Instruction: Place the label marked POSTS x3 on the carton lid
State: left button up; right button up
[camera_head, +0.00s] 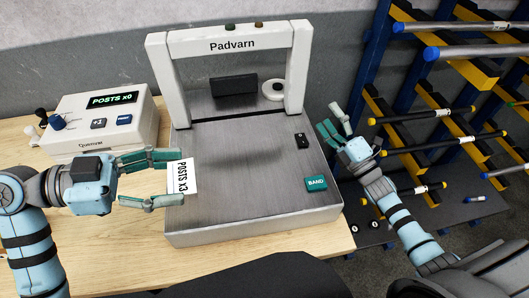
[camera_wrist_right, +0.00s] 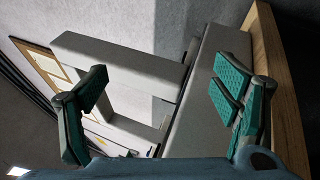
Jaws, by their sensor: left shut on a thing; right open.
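The white label (camera_head: 181,178) marked POSTS x3 is at the left edge of the grey machine bed in the head view, its print turned sideways. My left gripper (camera_head: 168,179) is shut on the label's left side, with one finger above it and one below in the picture. I cannot tell whether the label touches the bed. My right gripper (camera_head: 334,124) is open and empty beside the machine's right side. Its spread fingers also show in the right wrist view (camera_wrist_right: 165,105). I cannot make out a carton lid in either view.
The Padvarn machine (camera_head: 240,217) has a tall white arch (camera_head: 298,70) over its bed and a green BAND button (camera_head: 316,184). A label printer (camera_head: 78,136) reading POSTS x0 stands at left. A rack of rods (camera_head: 450,142) is at right. Wooden tabletop (camera_head: 120,250) is bare in front.

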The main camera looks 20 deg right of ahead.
jog(key=s+a+r+n+g+y, duration=0.45)
jog(key=a+r+n+y, duration=0.3)
jog(key=n, duration=0.25)
jog(key=s+a+r+n+g+y, duration=0.3)
jog(key=a+r+n+g+y, duration=0.25)
jog(key=r+n+y, duration=0.35)
pick_arm(q)
jog(key=shift+a, duration=0.1)
pick_arm(e)
jog(key=s+a+f+n+g+h, duration=0.45)
jog(key=s+a+n+g, duration=0.25)
jog(key=a+n+g, duration=0.4)
pick_arm(q)
jog(key=shift+c, duration=0.2)
pick_arm(e)
jog(key=shift+n+y, duration=0.5)
jog(key=shift+n, duration=0.1)
jog(key=a, duration=1.1)
jog(key=shift+s+a+f, duration=0.15)
jog(key=shift+a+f, duration=0.05)
jog(key=shift+f, duration=0.1)
jog(key=shift+d, duration=0.1)
